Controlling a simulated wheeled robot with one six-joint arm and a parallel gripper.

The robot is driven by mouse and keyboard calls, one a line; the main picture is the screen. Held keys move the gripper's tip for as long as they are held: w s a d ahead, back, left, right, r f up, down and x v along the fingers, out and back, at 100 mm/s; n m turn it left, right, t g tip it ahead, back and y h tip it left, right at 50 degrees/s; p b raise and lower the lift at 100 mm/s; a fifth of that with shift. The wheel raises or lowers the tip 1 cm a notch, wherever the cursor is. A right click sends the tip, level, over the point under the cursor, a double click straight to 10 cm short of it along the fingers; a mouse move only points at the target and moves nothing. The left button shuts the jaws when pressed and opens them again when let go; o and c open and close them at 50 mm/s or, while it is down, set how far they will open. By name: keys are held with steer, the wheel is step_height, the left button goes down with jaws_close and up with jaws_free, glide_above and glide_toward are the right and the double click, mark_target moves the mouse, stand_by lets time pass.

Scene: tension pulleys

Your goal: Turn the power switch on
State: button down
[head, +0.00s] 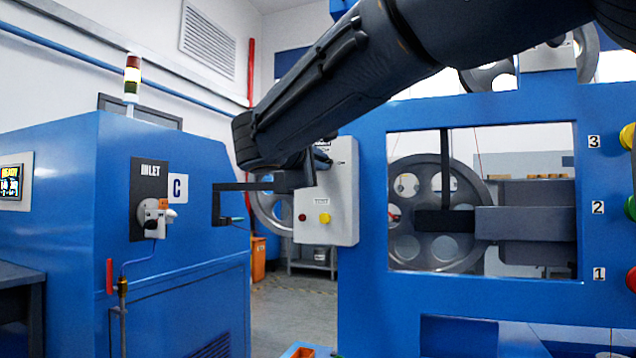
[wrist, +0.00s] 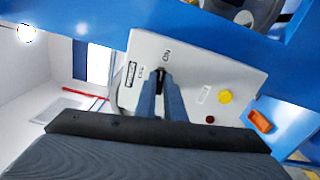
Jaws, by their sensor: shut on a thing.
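A light grey control box (head: 335,220) is mounted on the left edge of the blue machine frame. In the wrist view the same box (wrist: 195,72) fills the middle. The power switch (wrist: 161,69) is on its face beside small ON and OFF labels and is mostly hidden between my fingers. My gripper (wrist: 162,78) is shut on it. Its exact turned position cannot be told. In the head view my arm hides the switch and most of my fingers.
A yellow button (wrist: 225,97) and a dark red one (wrist: 210,119) sit on the same box, near my fingers. A blue cabinet (head: 75,210) with an INLET plate (head: 150,172) stands at the left. Open floor (head: 295,310) lies between cabinet and frame.

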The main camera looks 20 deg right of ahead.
steer(key=shift+f+m+b, duration=0.1)
steer(key=shift+m+b, duration=0.5)
steer(key=shift+b, duration=0.45)
steer(key=shift+m+b, duration=0.3)
steer(key=shift+b, duration=0.2)
steer(key=c, duration=1.8)
jaws_free()
steer(key=shift+c, duration=0.2)
steer(key=shift+a, duration=0.1)
steer(key=v, duration=0.7)
steer(key=shift+s, duration=0.3)
steer(key=shift+a, duration=0.1)
